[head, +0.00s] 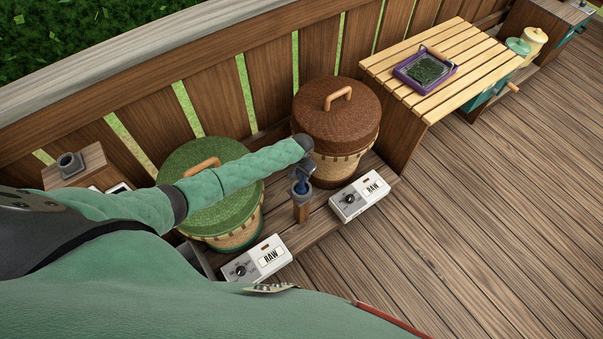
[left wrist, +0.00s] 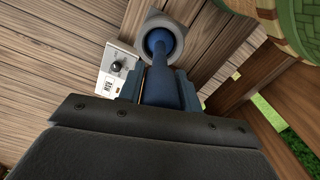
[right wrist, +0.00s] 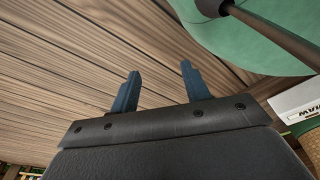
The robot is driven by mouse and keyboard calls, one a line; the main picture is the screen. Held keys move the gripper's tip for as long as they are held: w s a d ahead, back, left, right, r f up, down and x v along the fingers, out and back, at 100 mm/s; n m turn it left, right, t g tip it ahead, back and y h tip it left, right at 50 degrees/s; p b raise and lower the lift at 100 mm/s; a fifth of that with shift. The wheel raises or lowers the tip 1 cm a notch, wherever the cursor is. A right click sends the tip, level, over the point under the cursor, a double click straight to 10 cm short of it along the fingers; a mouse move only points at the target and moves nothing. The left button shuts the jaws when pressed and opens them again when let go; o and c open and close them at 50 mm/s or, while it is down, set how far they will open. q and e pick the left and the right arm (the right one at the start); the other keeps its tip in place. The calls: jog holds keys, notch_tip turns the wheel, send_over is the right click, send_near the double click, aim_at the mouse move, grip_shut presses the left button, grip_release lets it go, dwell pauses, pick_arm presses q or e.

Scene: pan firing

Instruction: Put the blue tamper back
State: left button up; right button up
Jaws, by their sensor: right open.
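The blue tamper (left wrist: 162,85) is between the fingers of my left gripper (left wrist: 160,88), which is shut on its handle. The far end of the tamper sits within the round mouth of a grey holder (left wrist: 177,28); whether it is fully seated I cannot tell.
A green-lidded drum (head: 225,218) and a brown-lidded drum (head: 335,108) stand close by. Another grey holder (head: 69,163) is at left. A slatted table (head: 450,60) holds a purple tray (head: 404,77). The right floor is clear.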

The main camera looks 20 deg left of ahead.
pick_arm(q)
jog(key=o, duration=0.3)
